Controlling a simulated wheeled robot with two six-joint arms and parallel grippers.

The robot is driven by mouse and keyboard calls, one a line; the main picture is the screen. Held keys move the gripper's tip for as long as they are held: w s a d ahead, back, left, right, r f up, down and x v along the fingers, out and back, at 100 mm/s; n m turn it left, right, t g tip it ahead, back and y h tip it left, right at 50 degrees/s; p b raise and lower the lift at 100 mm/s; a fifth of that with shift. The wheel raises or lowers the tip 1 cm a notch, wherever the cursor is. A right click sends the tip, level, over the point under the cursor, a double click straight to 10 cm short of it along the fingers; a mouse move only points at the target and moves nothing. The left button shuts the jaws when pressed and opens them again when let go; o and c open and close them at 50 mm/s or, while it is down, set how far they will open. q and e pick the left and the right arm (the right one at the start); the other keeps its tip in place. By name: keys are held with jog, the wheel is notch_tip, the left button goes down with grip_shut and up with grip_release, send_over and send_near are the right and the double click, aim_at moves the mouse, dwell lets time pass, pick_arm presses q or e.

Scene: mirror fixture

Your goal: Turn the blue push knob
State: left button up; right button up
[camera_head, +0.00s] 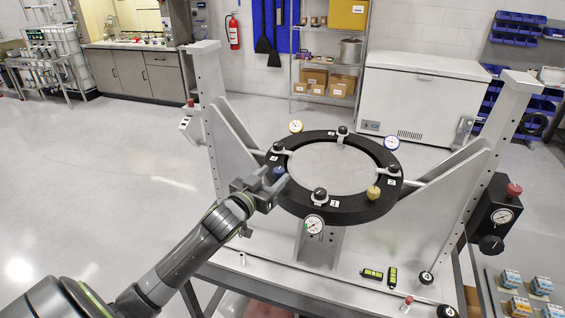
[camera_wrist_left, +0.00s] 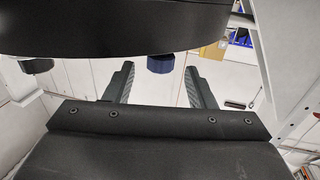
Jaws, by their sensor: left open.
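The blue push knob (camera_head: 279,171) sits on the left side of the black ring (camera_head: 386,196) of the mirror fixture. In the left wrist view the knob (camera_wrist_left: 160,65) hangs below the dark underside of the ring (camera_wrist_left: 110,25). My left gripper (camera_head: 276,178) is open at the ring's left edge, its fingers close around the blue knob. In the wrist view the left gripper (camera_wrist_left: 160,72) has one finger to each side of the knob, with gaps on both sides. How deep the knob sits between the fingers is hard to tell. My right gripper is not in view.
Black clamp knobs, a brass knob (camera_head: 374,192) and round gauges such as the white one (camera_head: 313,225) surround the ring. Tall grey side plates (camera_head: 492,150) flank it. Green-and-black levels (camera_head: 372,274) lie on the fixture base. Floor to the left is clear.

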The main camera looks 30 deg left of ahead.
aim_at(275, 173)
pick_arm(q)
jog(key=w+p, duration=0.1)
jog(key=w, duration=0.3)
jog(key=shift+w, duration=0.75)
jog(key=shift+c, duration=0.4)
